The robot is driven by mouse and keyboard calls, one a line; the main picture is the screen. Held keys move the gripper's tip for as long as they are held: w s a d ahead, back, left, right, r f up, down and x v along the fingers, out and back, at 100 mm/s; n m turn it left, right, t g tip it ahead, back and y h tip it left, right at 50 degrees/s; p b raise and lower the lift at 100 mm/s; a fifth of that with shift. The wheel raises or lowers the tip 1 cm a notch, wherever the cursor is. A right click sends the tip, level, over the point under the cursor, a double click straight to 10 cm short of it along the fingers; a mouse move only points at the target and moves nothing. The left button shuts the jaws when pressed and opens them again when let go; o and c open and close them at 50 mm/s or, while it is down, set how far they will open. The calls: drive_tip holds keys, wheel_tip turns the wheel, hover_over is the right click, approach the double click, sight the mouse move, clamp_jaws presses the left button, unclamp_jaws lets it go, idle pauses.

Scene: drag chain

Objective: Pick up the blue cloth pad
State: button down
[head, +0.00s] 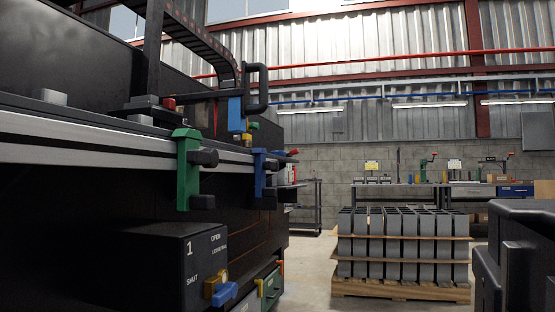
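A blue upright piece (236,114) shows by the lower end of the black drag chain (220,56), above the metal rail. It could be the blue cloth pad, but I cannot tell cloth from hard material at this size. No other thing in view is clearly a cloth pad. My gripper is not in view, so its place relative to the blue piece does not show.
A metal rail (120,149) runs along the dark machine at left, with a green clamp (187,165) and a blue clamp (263,169) on it. A black box (165,262) with a blue handle (223,294) sits below. A loaded pallet (400,289) stands beyond open floor.

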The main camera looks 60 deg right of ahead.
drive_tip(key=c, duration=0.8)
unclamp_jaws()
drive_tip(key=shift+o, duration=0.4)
